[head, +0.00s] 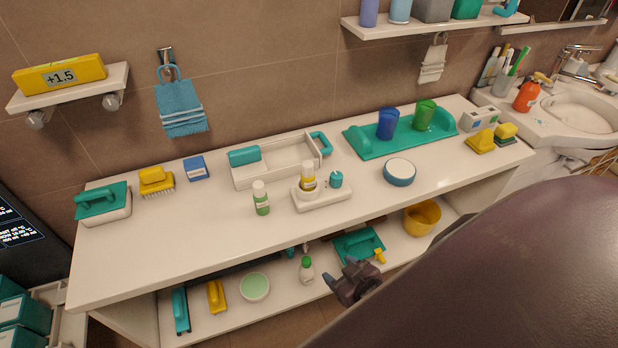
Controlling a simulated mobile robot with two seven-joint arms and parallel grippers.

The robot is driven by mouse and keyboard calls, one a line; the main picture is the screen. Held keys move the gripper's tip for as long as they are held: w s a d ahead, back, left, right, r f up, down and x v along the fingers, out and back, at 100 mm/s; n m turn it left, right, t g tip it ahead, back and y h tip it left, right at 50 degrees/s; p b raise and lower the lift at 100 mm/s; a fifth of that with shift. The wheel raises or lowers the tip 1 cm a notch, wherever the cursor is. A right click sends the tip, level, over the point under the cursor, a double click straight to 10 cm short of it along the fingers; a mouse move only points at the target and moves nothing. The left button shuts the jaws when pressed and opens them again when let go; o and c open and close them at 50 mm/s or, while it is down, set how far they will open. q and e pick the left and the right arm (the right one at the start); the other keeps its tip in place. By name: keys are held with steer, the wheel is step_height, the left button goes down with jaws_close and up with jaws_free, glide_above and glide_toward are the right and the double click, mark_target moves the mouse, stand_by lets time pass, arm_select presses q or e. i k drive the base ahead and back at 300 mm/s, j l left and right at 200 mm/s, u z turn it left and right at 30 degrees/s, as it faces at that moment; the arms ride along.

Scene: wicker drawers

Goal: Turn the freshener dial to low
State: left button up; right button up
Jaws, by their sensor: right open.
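The freshener (321,196) is a white base on the counter, a little right of its middle. A small yellow-and-white bottle (308,178) stands in its left part. A round teal dial (336,180) is on its right part; its setting is too small to read. My right gripper (350,283) is open and empty, in front of the counter's front edge and lower in the picture than the freshener, clear of the dial. My left gripper is not in view.
A green bottle (261,198) stands just left of the freshener, a white tray (275,178) behind it, and a blue-white bowl (399,172) to its right. The counter (180,240) is clear at front left. A lower shelf holds several items.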

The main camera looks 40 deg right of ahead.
mark_target(336, 176)
steer(key=z, duration=1.15)
